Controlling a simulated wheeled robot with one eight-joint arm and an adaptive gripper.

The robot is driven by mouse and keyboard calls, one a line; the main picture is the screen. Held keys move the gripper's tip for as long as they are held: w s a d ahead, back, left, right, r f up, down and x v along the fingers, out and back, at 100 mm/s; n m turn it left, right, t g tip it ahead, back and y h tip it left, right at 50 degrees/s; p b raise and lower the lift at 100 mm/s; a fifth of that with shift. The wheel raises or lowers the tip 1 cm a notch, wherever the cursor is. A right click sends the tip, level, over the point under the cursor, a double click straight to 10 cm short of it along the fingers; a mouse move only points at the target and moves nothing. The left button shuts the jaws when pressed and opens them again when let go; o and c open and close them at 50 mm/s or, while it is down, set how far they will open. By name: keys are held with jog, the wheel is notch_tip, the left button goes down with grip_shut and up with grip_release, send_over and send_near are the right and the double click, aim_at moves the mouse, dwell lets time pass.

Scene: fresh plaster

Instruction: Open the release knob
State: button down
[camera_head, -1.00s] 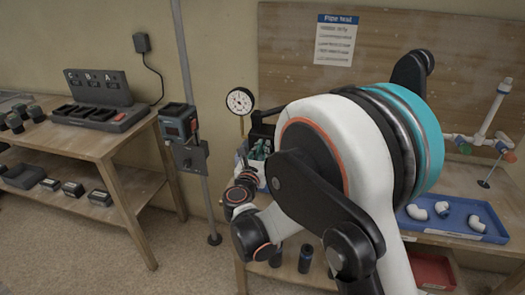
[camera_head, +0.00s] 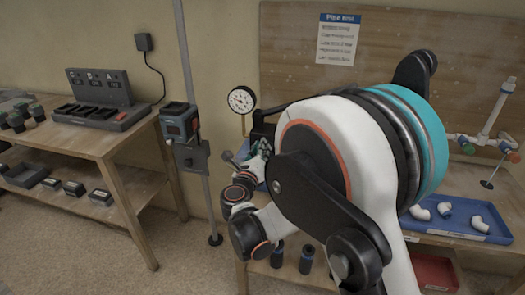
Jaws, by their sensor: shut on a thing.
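My white arm with its teal band fills the middle right and hides much of the bench. Its dark wrist bends away toward the pressure gauge. My gripper (camera_head: 250,164) shows only in part beyond the wrist, below the gauge, and looks shut on a small part there, apparently the release knob. The fingertips and knob are too small and covered to make out clearly. The round white pressure gauge (camera_head: 242,99) stands on a brass stem just above. A dark fitting beside the stem is mostly behind my arm.
A blue tray (camera_head: 410,224) with white pipe elbows lies on the bench at right, near a white pipe assembly (camera_head: 495,115). A red bin (camera_head: 434,272) is below. A grey post (camera_head: 188,70) with a control box (camera_head: 179,122) stands left, beside another wooden bench (camera_head: 100,142).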

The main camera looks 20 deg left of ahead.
jog(key=shift+a+f+n, duration=0.1)
jog(key=shift+n, duration=0.75)
jog(key=shift+a+f+n, duration=0.1)
jog(key=shift+n, duration=0.75)
jog(key=c, duration=1.7)
grip_release()
jog(key=shift+o, duration=0.2)
jog(key=shift+s, duration=0.1)
jog(key=s, duration=1.2)
